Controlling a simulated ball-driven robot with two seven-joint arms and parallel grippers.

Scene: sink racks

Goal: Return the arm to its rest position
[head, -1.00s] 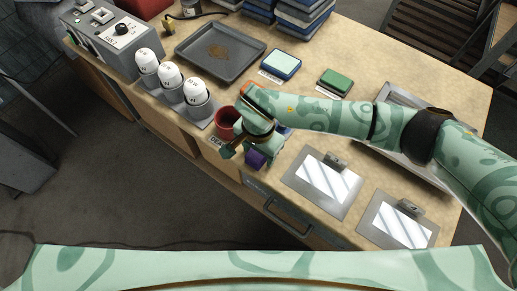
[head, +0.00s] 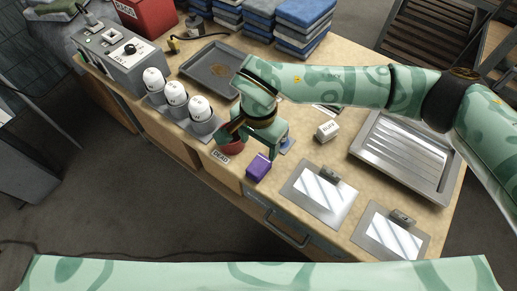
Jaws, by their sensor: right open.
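My right arm comes in from the right, and my right gripper (head: 249,145) is open and empty over the counter's front edge. A purple block (head: 259,168) lies on the counter just below the gripper, apart from the fingers as far as I can see. A red cup (head: 232,148) stands behind the gripper's left finger and is partly hidden by it. A label reading "DEAD" (head: 221,157) is in front of the cup. My left gripper is not in view.
White egg-shaped timers (head: 176,93) stand in grey cups at left. A grey tray (head: 207,63) is behind them. A white box (head: 327,131), a metal rack tray (head: 410,150) and two shiny plates (head: 320,191) are at right. Towel stacks (head: 305,22) stand at the back.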

